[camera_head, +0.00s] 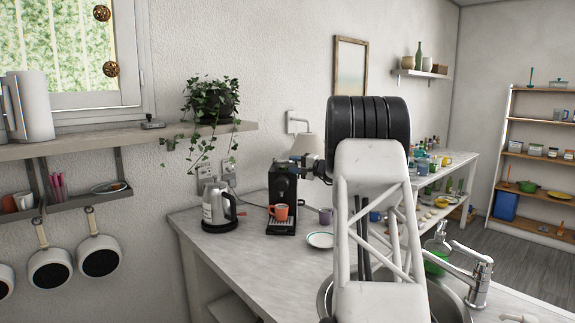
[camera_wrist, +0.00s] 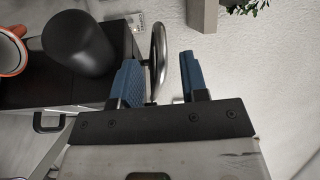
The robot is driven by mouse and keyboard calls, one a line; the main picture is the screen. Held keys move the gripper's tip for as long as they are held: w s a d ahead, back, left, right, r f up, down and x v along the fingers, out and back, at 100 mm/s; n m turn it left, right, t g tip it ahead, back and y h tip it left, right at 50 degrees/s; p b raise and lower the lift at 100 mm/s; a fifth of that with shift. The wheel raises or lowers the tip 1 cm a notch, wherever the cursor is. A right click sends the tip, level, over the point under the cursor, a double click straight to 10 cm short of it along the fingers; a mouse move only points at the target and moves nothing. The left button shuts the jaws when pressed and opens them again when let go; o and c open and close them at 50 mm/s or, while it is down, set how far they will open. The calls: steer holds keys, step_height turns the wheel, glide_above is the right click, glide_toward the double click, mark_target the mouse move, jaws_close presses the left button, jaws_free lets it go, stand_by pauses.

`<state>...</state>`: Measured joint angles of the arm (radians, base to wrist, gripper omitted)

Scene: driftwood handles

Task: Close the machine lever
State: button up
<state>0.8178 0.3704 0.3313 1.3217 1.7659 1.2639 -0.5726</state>
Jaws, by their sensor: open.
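The black coffee machine (camera_head: 284,187) stands on the counter, with an orange mug (camera_head: 281,211) on its front base. In the wrist view the machine's dark body (camera_wrist: 60,85) fills the upper left, with a black cylindrical part (camera_wrist: 78,43) and the mug (camera_wrist: 10,52) at the left edge. A curved metal lever (camera_wrist: 162,50) shows beside the machine. My gripper (camera_wrist: 160,75) is open, its blue fingers apart. The lever appears in the gap between them, closer to the left finger; I cannot tell whether they touch. In the head view my gripper (camera_head: 314,164) is at the machine's upper right, partly hidden by my arm.
A kettle (camera_head: 217,207) stands left of the machine. A wall shelf (camera_head: 120,145) with a hanging plant (camera_head: 210,100) is above. The sink (camera_head: 450,303) is at the front right.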

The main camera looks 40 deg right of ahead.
steer(key=shift+v, duration=1.15)
steer(key=shift+c, duration=0.2)
steer(key=shift+r, duration=0.3)
steer(key=c, duration=0.5)
steer(key=r+n, duration=0.1)
steer(key=w+r+n+g+y, duration=0.1)
steer(key=r+n, duration=0.1)
steer(key=a+r+n+g, duration=0.1)
steer(key=shift+w+a+r+n+y, duration=0.1)
steer(key=shift+w+r+n+y, duration=0.2)
steer(key=shift+w+r+n, duration=0.1)
jaws_close()
steer(key=w+r+n+g+h, duration=0.3)
steer(key=r+n+g+h, duration=0.3)
steer(key=r+n+g, duration=0.6)
steer(key=shift+w+r+n+g, duration=0.25)
steer(key=shift+w+n+g, duration=0.15)
steer(key=shift+n, duration=2)
